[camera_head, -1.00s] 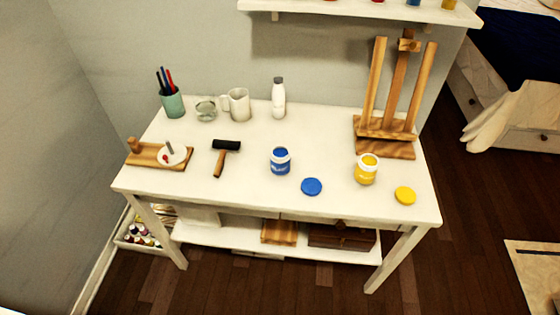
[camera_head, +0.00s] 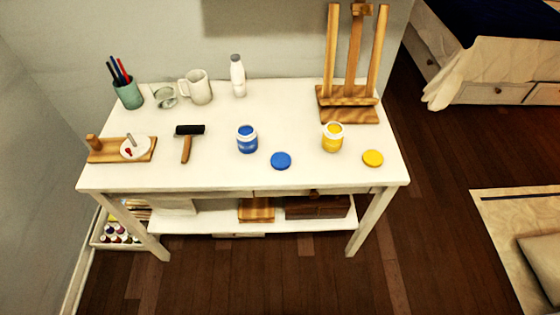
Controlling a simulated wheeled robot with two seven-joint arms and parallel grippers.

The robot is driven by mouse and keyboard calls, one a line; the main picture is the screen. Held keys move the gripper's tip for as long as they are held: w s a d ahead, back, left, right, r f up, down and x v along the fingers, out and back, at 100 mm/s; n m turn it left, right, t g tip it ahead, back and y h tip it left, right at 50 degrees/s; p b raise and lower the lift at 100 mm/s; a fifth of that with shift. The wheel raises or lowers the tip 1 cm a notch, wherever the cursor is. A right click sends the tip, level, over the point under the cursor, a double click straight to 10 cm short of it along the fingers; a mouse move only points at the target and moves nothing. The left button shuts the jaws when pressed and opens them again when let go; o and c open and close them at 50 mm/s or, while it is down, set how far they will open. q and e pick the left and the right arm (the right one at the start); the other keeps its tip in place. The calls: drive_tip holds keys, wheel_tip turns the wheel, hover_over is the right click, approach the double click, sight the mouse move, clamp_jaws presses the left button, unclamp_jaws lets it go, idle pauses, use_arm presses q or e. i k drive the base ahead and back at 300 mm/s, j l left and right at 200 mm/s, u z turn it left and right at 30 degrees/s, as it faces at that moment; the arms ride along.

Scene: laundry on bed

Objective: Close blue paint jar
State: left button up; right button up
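The blue paint jar (camera_head: 247,140) stands upright and open near the middle of the white table, with blue paint showing at its top. Its round blue lid (camera_head: 281,161) lies flat on the tabletop, to the right of the jar and nearer the front edge, apart from it. Neither of my grippers shows in the head view.
The white table (camera_head: 220,174) also holds an open yellow jar (camera_head: 333,138), a yellow lid (camera_head: 373,158), a brayer (camera_head: 187,142), a wooden easel (camera_head: 350,95), a mug (camera_head: 197,88), a white bottle (camera_head: 238,76) and a pen cup (camera_head: 128,93). The floor in front is clear.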

sight(246, 135)
drive_tip(key=l+u, duration=0.15)
drive_tip(key=u, duration=0.6)
drive_tip(key=l+u, duration=0.25)
drive_tip(key=k+l+u, duration=0.3)
drive_tip(key=l, duration=0.15)
drive_tip(key=l+u, duration=0.25)
drive_tip(key=k+l+u, duration=0.25)
drive_tip(key=k+l, duration=0.2)
drive_tip(key=l, duration=0.2)
drive_tip(key=k+l, duration=0.2)
drive_tip(key=l, duration=0.2)
drive_tip(key=k+l+u, duration=0.1)
drive_tip(key=k+l, duration=0.15)
drive_tip(key=l, duration=0.15)
